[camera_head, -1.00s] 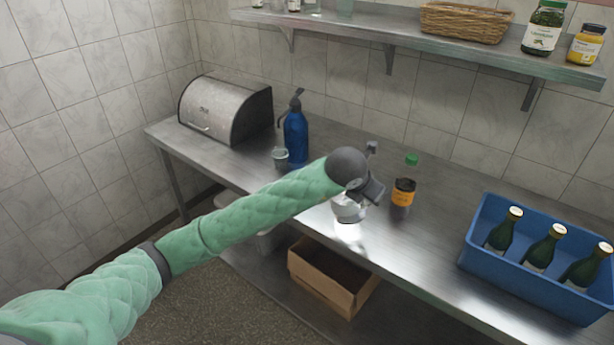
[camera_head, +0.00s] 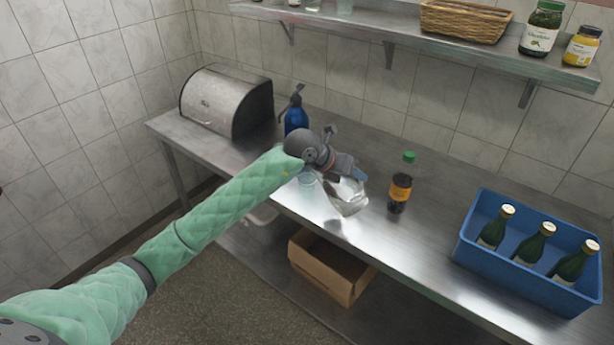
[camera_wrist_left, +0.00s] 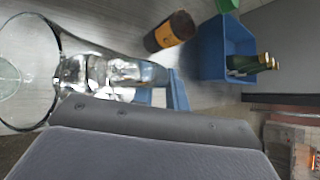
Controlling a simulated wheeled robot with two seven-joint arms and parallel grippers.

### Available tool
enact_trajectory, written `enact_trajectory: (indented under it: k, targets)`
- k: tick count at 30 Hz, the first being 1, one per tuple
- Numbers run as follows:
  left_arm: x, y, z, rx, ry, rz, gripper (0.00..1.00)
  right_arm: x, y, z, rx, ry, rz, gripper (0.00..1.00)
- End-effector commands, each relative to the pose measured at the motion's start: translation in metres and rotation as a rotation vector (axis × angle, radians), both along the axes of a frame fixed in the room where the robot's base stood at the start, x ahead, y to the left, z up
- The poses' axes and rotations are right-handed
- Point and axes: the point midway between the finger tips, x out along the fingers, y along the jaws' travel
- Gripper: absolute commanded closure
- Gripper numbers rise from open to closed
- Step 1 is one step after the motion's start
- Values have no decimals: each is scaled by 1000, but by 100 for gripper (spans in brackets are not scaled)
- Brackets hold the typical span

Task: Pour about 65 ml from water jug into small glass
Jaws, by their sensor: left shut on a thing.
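My left gripper (camera_head: 352,172) is shut on the clear water jug (camera_head: 349,198) and holds it tilted above the steel counter. In the left wrist view, the jug's round rim and shiny clear body (camera_wrist_left: 105,75) fill the left side, beside a blue finger (camera_wrist_left: 177,92). The small clear glass (camera_head: 308,178) stands on the counter just left of the jug, partly behind my arm. It also shows in the left wrist view (camera_wrist_left: 9,80), seen within the jug's rim. I cannot tell whether water is flowing or how much the glass holds. My right gripper is not in view.
An amber-labelled bottle with a green cap (camera_head: 400,184) stands right of the jug. A blue crate (camera_head: 480,262) holds dark bottles further right. A blue bottle (camera_head: 296,119) and a steel bread bin (camera_head: 215,103) stand behind my arm. Counter between amber bottle and crate is clear.

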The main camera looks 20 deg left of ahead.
Motion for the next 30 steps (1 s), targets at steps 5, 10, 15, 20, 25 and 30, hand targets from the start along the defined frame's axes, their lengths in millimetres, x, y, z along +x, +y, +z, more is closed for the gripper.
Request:
enact_trajectory:
  k: [5,10,15,20,25,30]
  targets:
    - [2,4,2,-65,20,1,100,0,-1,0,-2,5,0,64]
    - [3,7,2,-113,37,1,100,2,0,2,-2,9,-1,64]
    - [4,9,6,-150,49,2,100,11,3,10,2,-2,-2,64]
    - [5,11,9,-176,60,1,100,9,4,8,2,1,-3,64]
    - [5,13,12,-198,68,2,100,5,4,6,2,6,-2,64]
    - [6,14,14,-214,74,2,100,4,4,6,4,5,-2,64]
